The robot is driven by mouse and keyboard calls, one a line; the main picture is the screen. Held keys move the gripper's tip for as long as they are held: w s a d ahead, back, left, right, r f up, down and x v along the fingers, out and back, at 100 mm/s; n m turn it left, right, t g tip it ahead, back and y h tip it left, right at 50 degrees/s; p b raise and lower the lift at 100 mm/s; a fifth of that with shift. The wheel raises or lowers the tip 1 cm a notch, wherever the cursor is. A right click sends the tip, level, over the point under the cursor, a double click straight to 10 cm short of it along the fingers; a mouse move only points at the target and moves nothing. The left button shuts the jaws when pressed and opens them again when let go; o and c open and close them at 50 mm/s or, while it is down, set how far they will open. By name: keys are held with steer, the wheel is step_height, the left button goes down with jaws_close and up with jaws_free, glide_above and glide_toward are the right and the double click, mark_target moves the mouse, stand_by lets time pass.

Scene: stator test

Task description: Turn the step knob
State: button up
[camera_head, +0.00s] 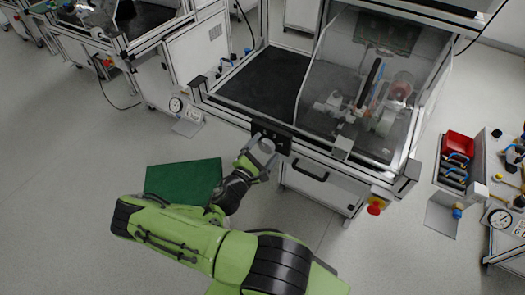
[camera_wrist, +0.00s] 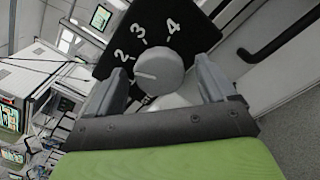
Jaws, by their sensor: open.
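The step knob (camera_wrist: 160,72) is a round grey dial on a black panel (camera_wrist: 187,28) marked 2, 3 and 4. A thin mark on its face points left, below the 2. My gripper (camera_wrist: 161,82) is open, with one finger on either side of the knob. I cannot tell whether the fingers touch it. In the head view, my gripper (camera_head: 262,160) reaches up to the black panel (camera_head: 285,142) on the front of the test bench, and the knob shows only in small part there.
The bench (camera_head: 330,164) has a clear guard and a drawer handle (camera_head: 310,171) right of the panel. A red emergency button (camera_head: 376,206) sits at its lower right corner. A green mat (camera_head: 180,179) lies on the floor. A side table (camera_head: 503,190) with tools stands at right.

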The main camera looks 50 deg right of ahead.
steer(key=s+a, duration=0.1)
steer(key=a, duration=1.4)
steer(key=shift+s+a+p, duration=0.25)
steer(key=shift+a+p, duration=0.1)
steer(key=shift+p, duration=0.1)
